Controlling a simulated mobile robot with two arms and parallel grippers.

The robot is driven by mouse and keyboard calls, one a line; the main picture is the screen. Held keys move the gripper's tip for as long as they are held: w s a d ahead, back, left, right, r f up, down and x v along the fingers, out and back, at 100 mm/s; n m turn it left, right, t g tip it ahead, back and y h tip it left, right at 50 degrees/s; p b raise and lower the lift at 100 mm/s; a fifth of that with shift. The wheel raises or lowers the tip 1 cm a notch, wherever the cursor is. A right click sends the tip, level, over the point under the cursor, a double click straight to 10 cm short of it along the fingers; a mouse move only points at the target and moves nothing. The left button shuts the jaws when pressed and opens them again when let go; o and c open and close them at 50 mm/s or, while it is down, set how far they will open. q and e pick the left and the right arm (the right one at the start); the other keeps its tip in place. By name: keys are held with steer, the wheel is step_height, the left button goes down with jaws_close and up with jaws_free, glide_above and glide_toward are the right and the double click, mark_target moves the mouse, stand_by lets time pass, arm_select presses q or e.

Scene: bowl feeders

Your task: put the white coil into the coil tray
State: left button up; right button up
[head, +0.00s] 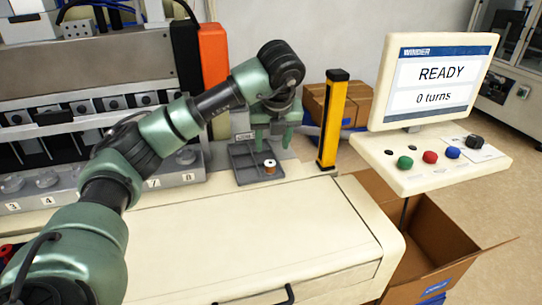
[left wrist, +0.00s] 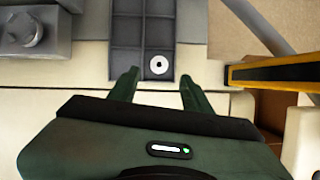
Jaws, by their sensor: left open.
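The white coil (head: 269,166) is a small spool with a white top and a copper-brown side. It stands upright in the front right compartment of the dark grey coil tray (head: 240,153). In the left wrist view the coil (left wrist: 158,65) is a white ring with a dark centre, in a right-column compartment of the tray (left wrist: 127,40). My left gripper (head: 272,143) is open and empty, fingers pointing down, above the tray area and apart from the coil. In the left wrist view the coil lies just beyond the gap between its fingertips (left wrist: 161,82). My right gripper is not in view.
A yellow-and-black post (head: 332,120) stands close right of the tray and shows in the left wrist view (left wrist: 275,73). A screen reading READY (head: 433,82) and a button panel are further right. An open cardboard box (head: 440,240) is below. The cream worktop (head: 240,225) in front is clear.

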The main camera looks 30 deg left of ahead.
arm_select(q)
steer(key=v, duration=0.3)
steer(key=shift+s+r, duration=0.1)
steer(key=shift+r, duration=0.1)
stand_by(0.3)
